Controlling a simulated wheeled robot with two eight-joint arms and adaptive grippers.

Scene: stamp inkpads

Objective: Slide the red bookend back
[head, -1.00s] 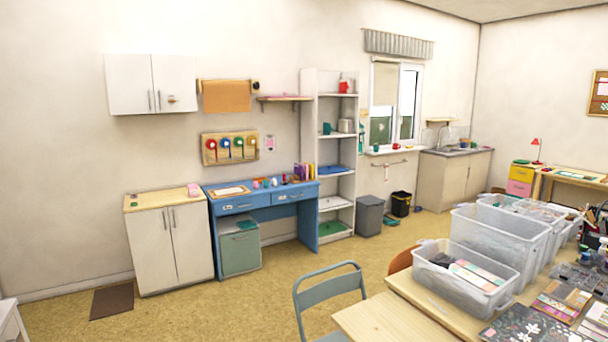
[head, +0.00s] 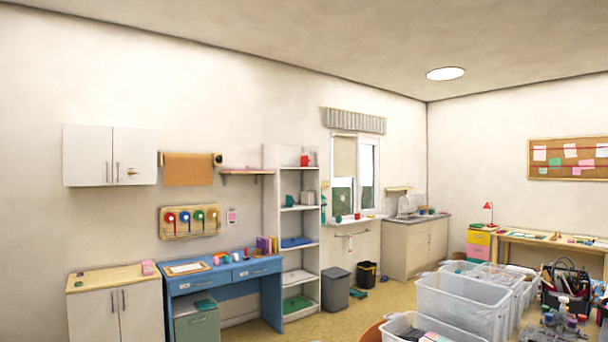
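I cannot make out a red bookend for certain. A row of small upright books (head: 267,245) in purple and yellow stands at the right end of the blue desk (head: 225,273). It is too small to tell whether a bookend is among them. A small red object (head: 304,160) sits high on the white shelf unit (head: 271,226), its shape unclear. Neither of my grippers is in view.
Clear plastic bins (head: 462,303) fill the lower right. A grey bin (head: 335,288) and a black bin (head: 366,274) stand on the floor right of the shelf unit. A white cabinet (head: 113,310) stands left of the desk.

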